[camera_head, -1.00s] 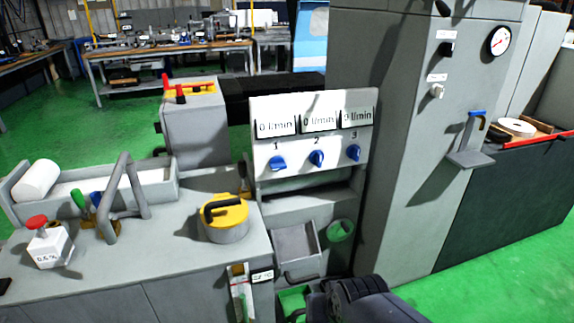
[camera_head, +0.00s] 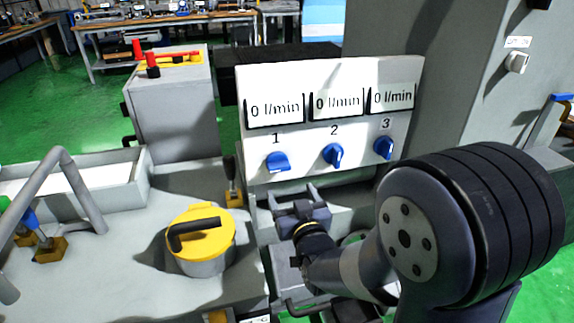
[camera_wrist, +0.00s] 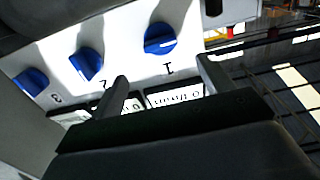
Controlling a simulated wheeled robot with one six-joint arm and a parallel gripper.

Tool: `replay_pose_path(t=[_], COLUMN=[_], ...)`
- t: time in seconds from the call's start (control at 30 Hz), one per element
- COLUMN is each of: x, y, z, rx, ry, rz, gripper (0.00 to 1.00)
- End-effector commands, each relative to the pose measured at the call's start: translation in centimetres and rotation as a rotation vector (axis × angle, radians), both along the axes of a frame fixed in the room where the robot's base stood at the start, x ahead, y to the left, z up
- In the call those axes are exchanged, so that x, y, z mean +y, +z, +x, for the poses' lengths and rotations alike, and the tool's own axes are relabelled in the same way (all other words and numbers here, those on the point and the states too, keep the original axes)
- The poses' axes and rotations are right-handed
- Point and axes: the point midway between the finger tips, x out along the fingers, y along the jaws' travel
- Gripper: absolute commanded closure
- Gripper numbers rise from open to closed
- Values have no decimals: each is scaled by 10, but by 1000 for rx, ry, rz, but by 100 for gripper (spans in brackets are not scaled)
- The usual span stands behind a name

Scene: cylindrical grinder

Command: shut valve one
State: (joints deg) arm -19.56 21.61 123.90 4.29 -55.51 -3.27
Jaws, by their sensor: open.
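Valve one is the blue knob (camera_head: 277,162) under the number 1 on the white panel (camera_head: 350,75). Its grip lies roughly crosswise, unlike knob 2. The display (camera_head: 275,107) above it reads 0 l/min. My gripper (camera_head: 296,192) is open and empty, just below and slightly right of knob one in the head view, apart from it. In the wrist view, the panel appears upside down, and knob one (camera_wrist: 159,39) shows beyond the gap between my two fingers (camera_wrist: 162,77). Nothing is between the fingers.
Blue knob 2 (camera_head: 333,155) and blue knob 3 (camera_head: 384,147) sit to the right of knob one. A yellow-lidded pot (camera_head: 202,240) stands on the grey bench at the left. A grey shelf lies below the panel.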

Motion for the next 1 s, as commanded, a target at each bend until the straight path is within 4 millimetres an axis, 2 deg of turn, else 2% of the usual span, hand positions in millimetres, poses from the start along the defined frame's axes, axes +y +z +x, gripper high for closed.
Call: replay_pose_path(t=[0.17,0.4,0.6,0.8,1.0], x=[6,18,26,29,29], y=[1,1,1,1,1], z=[19,62,88,100,102], rx=[-3,-2,-1,-2,-1], ry=[0,1,1,0,0], rz=[0,0,0,1,0], gripper=[24,24,24,24,24])
